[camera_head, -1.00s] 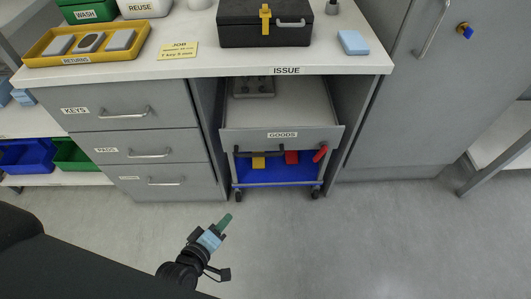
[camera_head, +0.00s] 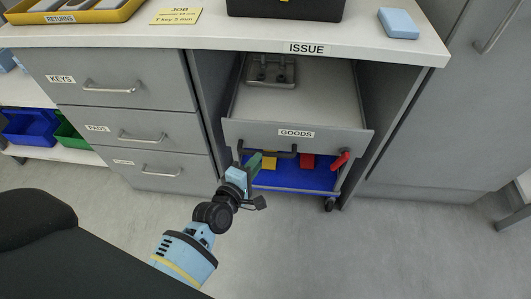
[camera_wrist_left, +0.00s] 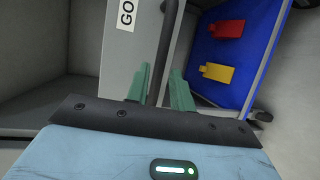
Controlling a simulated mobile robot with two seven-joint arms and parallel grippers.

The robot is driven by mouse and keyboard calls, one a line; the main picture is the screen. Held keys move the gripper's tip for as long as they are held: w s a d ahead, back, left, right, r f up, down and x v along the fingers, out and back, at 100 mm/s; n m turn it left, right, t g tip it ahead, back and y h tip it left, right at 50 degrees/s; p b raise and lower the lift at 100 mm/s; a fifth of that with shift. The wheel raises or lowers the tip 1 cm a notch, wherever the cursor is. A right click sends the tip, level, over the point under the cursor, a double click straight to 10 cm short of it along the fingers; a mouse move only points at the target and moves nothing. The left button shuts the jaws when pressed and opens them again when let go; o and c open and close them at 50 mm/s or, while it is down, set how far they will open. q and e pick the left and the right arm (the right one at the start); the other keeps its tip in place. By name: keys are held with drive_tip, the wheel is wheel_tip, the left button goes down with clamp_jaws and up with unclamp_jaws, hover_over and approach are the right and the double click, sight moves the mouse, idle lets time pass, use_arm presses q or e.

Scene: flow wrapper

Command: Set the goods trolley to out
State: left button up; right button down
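The goods trolley stands in the bay under the worktop. It has a grey front panel labelled GOODS (camera_head: 318,137), a dark handle bar (camera_head: 283,155) below the label and a blue lower tray (camera_head: 290,180). My left gripper (camera_head: 253,165) is at the left end of the handle. In the left wrist view its green fingers (camera_wrist_left: 160,88) are apart, with the dark handle bar (camera_wrist_left: 168,40) running between them. I cannot tell whether either finger touches the bar. A red lever (camera_head: 340,160) sits at the trolley's right side. My right gripper is not in view.
A yellow block and a red block (camera_head: 307,161) lie in the blue tray. Drawers labelled KEYS (camera_head: 115,78) and others stand left of the bay, and a grey cabinet (camera_head: 440,130) stands right. The floor (camera_head: 380,250) in front is clear.

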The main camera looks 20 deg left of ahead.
sight(265, 152)
use_arm(q)
drive_tip(key=b+x, duration=0.1)
drive_tip(key=x, duration=0.4)
drive_tip(key=shift+s, duration=0.1)
drive_tip(key=shift+w+f+b, duration=0.1)
drive_tip(key=shift+w+b, duration=0.25)
drive_tip(key=shift+w, duration=0.05)
drive_tip(key=c, duration=0.5)
